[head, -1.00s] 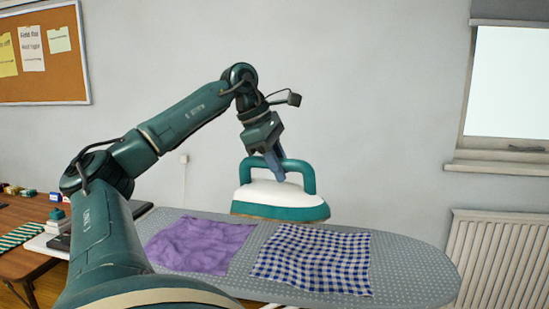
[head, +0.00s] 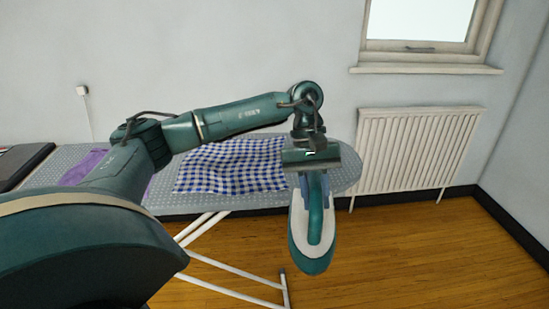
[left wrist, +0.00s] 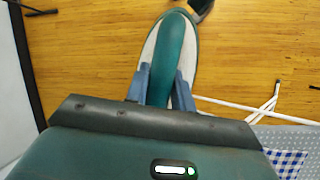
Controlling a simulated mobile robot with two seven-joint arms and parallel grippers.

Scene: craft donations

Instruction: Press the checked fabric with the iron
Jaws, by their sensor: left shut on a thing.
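My left gripper (head: 314,180) is shut on the handle of a teal and white iron (head: 311,240). In the head view the iron hangs in front of the right end of the ironing board, over the floor. The left wrist view shows the blue fingers (left wrist: 162,85) on both sides of the teal handle, with wooden floor beyond the iron (left wrist: 172,40). The blue and white checked fabric (head: 232,166) lies on the grey dotted ironing board (head: 345,180), left of the iron and apart from it. A corner of the fabric shows in the left wrist view (left wrist: 287,163). My right gripper is not in view.
A purple cloth (head: 84,168) lies on the board's left part, partly hidden by my arm. White board legs (head: 240,295) stand below. A radiator (head: 415,150) is on the wall at right, under a window. The wooden floor (head: 410,250) at front right is clear.

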